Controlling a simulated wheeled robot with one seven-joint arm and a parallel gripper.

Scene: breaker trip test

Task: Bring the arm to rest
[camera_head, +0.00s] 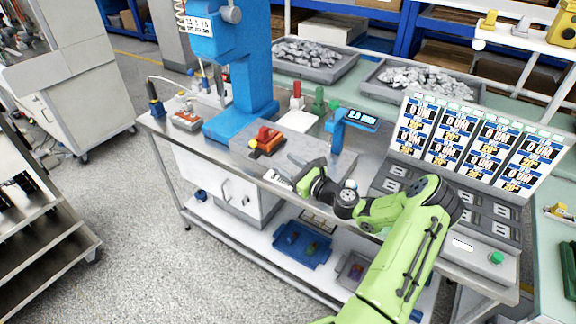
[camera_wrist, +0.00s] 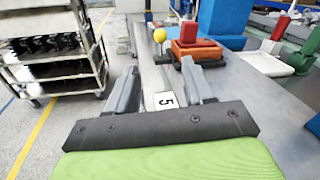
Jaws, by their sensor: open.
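My green arm reaches in from the lower right in the head view. My gripper (camera_head: 290,172) is over the front edge of the steel workbench (camera_head: 350,165). In the wrist view my gripper (camera_wrist: 158,85) has its two grey fingers apart, with a white label marked 5 (camera_wrist: 165,100) visible between them. I see nothing held. An orange and red block (camera_head: 267,141) with a yellow knob lies on the bench just beyond and left of the gripper. It also shows in the wrist view (camera_wrist: 195,48), past the fingertips.
A blue press (camera_head: 238,75) stands behind the block. A small blue display stand (camera_head: 337,130) is close to my arm. A slanted panel of readouts (camera_head: 470,145) and grey slotted plates (camera_head: 395,185) are at right. Open floor (camera_head: 130,230) lies left of the bench.

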